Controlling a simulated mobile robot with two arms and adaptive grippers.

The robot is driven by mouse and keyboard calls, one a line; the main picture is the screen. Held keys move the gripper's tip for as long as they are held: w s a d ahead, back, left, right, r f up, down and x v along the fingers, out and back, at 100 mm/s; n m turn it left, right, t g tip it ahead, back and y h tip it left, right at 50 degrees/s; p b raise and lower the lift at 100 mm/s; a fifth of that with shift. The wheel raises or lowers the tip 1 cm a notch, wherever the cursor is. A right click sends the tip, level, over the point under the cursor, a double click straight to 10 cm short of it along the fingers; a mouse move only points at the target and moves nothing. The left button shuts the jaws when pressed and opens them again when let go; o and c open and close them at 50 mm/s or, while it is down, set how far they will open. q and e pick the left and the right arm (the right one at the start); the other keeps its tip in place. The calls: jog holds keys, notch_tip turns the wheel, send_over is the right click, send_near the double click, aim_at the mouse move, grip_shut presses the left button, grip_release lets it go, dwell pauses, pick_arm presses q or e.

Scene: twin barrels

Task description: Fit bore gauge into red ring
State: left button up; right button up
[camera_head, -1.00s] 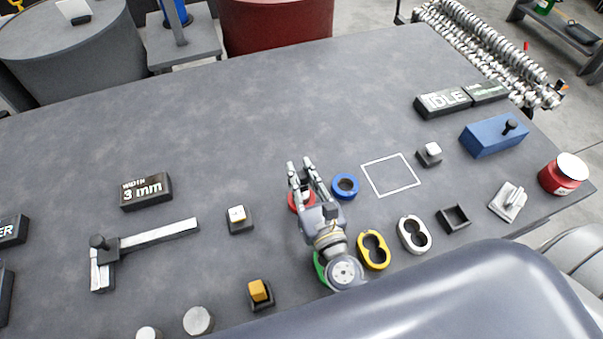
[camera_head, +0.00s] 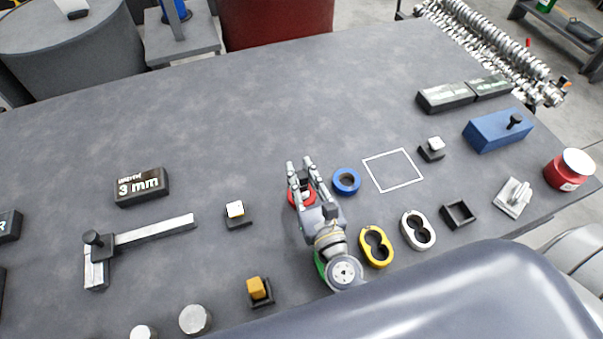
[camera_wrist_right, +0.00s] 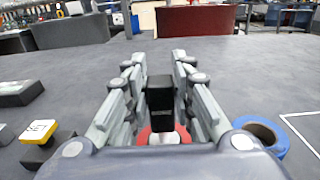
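The red ring (camera_head: 291,199) lies on the table, partly covered by my right gripper (camera_head: 300,165). The blue ring (camera_head: 346,182) lies just right of it. In the right wrist view, a bore gauge (camera_wrist_right: 160,92) with a black handle stands upright between the fingers of my right gripper (camera_wrist_right: 164,58). The fingers are drawn in close along both sides of the handle. Its metal lower part is over or inside the red ring (camera_wrist_right: 145,135); the handle and gripper hide how deep it sits. My left gripper is not in view.
Yellow (camera_head: 362,246) and white (camera_head: 405,228) double-hole pieces lie right of my arm, with a black square tray (camera_head: 445,217) beyond. A blue block (camera_head: 497,131) and red can (camera_head: 563,176) stand at the right. A caliper-like tool (camera_head: 150,230) lies left. The back table is clear.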

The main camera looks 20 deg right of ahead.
jog(key=o, duration=0.3)
jog(key=shift+s, duration=0.1)
jog(key=s, duration=1.2)
jog(key=shift+d, duration=0.2)
jog(key=shift+w+r, duration=0.1)
jog(key=shift+r, duration=0.05)
